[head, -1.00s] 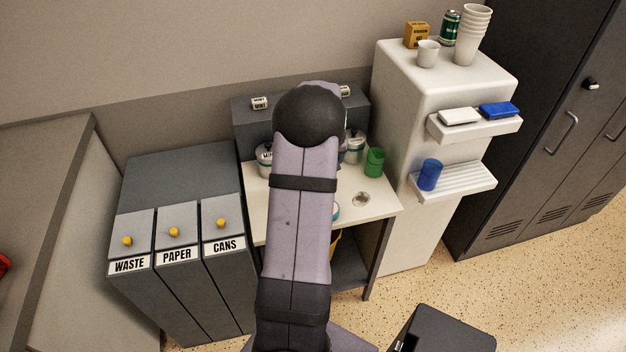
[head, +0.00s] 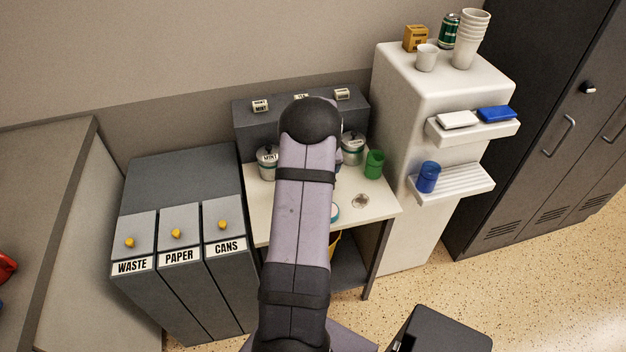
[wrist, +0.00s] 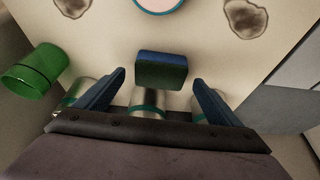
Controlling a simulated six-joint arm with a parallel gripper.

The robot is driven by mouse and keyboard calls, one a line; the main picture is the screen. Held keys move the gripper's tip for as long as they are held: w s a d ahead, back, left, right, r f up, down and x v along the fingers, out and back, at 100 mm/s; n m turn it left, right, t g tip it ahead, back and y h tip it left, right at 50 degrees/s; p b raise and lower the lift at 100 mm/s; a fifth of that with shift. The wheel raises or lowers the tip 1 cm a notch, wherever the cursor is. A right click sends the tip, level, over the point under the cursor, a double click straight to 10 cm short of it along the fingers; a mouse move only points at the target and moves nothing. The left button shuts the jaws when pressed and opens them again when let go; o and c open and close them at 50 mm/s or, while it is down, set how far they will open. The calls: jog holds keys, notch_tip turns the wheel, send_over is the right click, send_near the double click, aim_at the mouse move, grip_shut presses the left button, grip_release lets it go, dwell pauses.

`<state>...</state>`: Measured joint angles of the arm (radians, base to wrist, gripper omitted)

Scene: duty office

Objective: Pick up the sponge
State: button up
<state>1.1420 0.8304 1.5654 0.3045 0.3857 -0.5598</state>
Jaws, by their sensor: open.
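In the wrist view, the sponge (wrist: 161,71) is a small block with a blue face and a darker green side. It sits at the gap between the fingertips of my gripper (wrist: 158,78), slightly beyond them. My gripper is open, with one dark blue finger on either side of the sponge and a visible gap on both sides. Whether the sponge rests on the table cannot be told from this angle. In the head view my arm hides the sponge and the gripper.
A green cup (wrist: 32,72) lies left in the wrist view; it also shows in the head view (head: 374,164). Lidded canisters (head: 352,150) stand at the back of the table (head: 378,205). A teal-rimmed round item (wrist: 158,5) and brown stains (wrist: 246,18) are on the tabletop.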

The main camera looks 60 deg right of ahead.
jog(key=shift+x, duration=0.8)
jog(key=c, duration=1.1)
notch_tip(320, 180, up, 10)
jog(key=b, duration=0.1)
